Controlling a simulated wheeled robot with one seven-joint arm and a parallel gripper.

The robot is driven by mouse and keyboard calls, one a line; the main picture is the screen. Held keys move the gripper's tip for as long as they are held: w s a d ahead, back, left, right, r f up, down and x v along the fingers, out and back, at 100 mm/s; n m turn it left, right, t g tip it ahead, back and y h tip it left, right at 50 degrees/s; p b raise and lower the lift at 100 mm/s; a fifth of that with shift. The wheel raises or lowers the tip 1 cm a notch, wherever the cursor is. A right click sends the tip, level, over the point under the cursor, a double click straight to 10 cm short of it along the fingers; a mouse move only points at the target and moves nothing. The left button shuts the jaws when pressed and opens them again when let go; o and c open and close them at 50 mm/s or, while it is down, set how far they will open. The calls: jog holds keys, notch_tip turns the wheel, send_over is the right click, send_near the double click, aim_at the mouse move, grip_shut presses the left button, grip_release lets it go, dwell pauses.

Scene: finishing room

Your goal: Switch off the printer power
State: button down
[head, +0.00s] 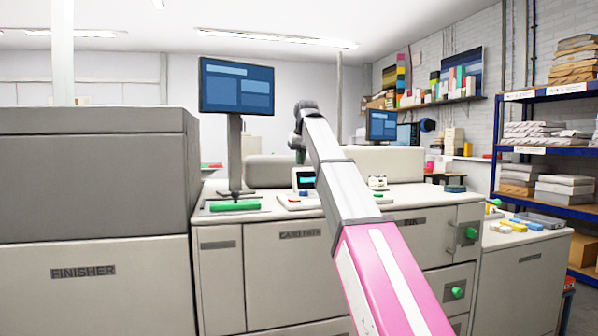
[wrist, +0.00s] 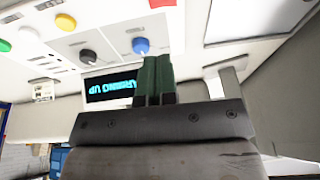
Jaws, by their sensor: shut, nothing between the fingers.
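The printer (head: 265,255) is a long pale grey machine with a small control unit (head: 305,178) on its top, its screen lit. The dark screen (wrist: 108,88) shows cyan letters, partly hidden. My gripper (wrist: 157,65) has its dark green fingers together, empty, in front of the panel near the blue knob; touching cannot be told. In the head view my gripper (head: 300,157) is above the control unit. No power label is readable.
A monitor (head: 237,86) on a post stands left of my arm. The grey finisher (head: 90,270) stands at the far left. A side table (head: 525,240) with small coloured items and a blue shelf rack (head: 545,95) are at the right.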

aim_at(292, 200)
jog(key=shift+s+r, duration=0.1)
jog(key=shift+r, duration=0.25)
jog(key=shift+s+a, duration=0.15)
jog(key=shift+a, duration=0.55)
jog(key=x, duration=0.8)
jog(key=s+x, duration=0.1)
jog(key=x, duration=0.3)
jog(key=shift+f, duration=0.3)
jog(key=shift+w+a+f, duration=0.1)
jog(key=shift+a+f, duration=0.05)
jog(key=shift+f, duration=0.6)
